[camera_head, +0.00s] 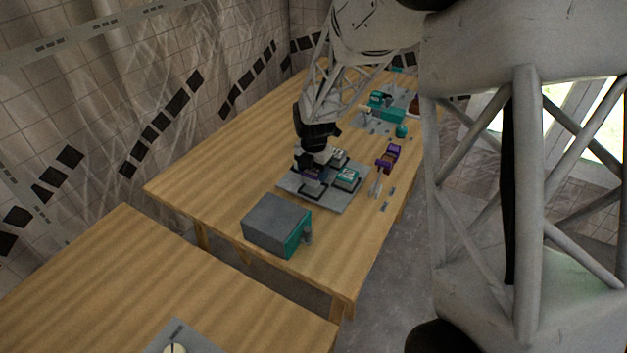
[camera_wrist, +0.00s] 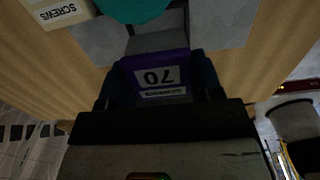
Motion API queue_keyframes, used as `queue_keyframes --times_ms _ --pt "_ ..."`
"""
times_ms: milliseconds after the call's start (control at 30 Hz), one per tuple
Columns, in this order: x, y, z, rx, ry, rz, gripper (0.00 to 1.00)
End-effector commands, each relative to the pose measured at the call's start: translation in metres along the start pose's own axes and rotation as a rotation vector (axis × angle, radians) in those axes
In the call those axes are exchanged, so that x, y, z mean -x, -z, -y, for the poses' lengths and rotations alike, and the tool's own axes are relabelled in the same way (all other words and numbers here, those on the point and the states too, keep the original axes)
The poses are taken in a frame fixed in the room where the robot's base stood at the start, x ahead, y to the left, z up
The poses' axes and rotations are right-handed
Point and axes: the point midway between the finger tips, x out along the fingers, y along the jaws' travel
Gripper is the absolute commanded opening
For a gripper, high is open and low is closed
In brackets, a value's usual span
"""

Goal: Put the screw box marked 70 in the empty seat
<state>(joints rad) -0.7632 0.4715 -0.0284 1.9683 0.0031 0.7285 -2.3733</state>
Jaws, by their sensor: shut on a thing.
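The purple screw box marked 70 (camera_wrist: 157,77) sits between the two dark fingers of my gripper (camera_wrist: 155,90) in the wrist view, its label upside down there. My gripper (camera_head: 311,164) is shut on the box, which shows as a small purple patch (camera_head: 313,174) in the head view. It is over the left part of a grey plate (camera_head: 346,200). A dark-rimmed seat (camera_head: 312,189) shows just below the box at the plate's near left. I cannot tell whether the box touches the seat.
A teal-and-white box (camera_head: 347,177) and another box (camera_head: 339,157) stand on the plate beside my gripper. A grey-and-teal case (camera_head: 276,223) stands nearer. A purple object (camera_head: 387,156) lies to the right. Teal items (camera_head: 382,113) are farther back. The table's left side is clear.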

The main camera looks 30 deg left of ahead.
Motion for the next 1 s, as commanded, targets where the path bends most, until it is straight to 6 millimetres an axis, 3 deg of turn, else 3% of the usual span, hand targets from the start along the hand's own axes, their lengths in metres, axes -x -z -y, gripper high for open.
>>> queue_keyframes --times_ms 433,933,967,1000 --pt "-0.034 0.0 0.0 0.0 0.0 0.0 0.22" --pt "-0.04 0.0 0.0 0.0 0.0 0.0 0.22" --pt "-0.04 0.0 0.0 0.0 0.0 0.0 0.61" --pt "-0.04 0.0 0.0 0.0 0.0 0.0 0.67"
